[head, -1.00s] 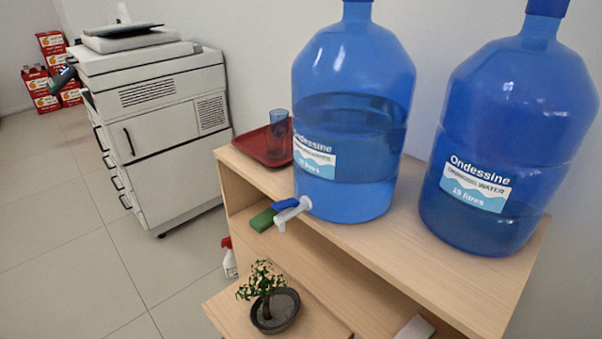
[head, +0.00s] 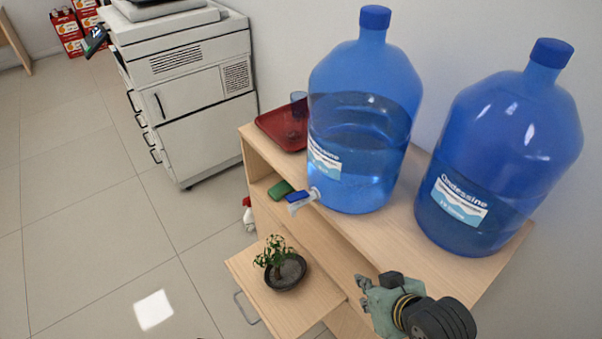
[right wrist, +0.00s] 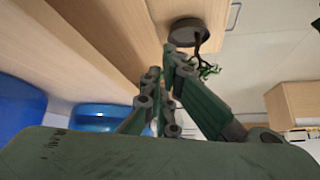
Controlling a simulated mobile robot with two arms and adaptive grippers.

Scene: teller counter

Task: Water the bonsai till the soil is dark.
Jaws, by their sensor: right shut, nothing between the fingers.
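The bonsai (head: 275,250) stands in a dark round pot (head: 291,272) on the low pull-out shelf (head: 250,268). The right wrist view also shows the pot (right wrist: 190,30) and the bonsai's foliage (right wrist: 204,69). The soil's shade is too small to judge. A blue water bottle (head: 365,120) with a white and blue tap (head: 302,199) stands on the upper shelf; its water is partway up. A clear bluish cup (head: 299,104) stands on the red tray (head: 280,128) behind it. My right gripper (head: 362,287) is shut and empty, right of the bonsai. My left gripper is out of view.
A second blue bottle (head: 500,155) stands on the right of the shelf unit. A green sponge-like block (head: 280,189) lies below the tray, and a red-topped bottle (head: 248,214) stands behind the pull-out shelf. A printer (head: 180,90) stands at the back left. The tiled floor on the left is clear.

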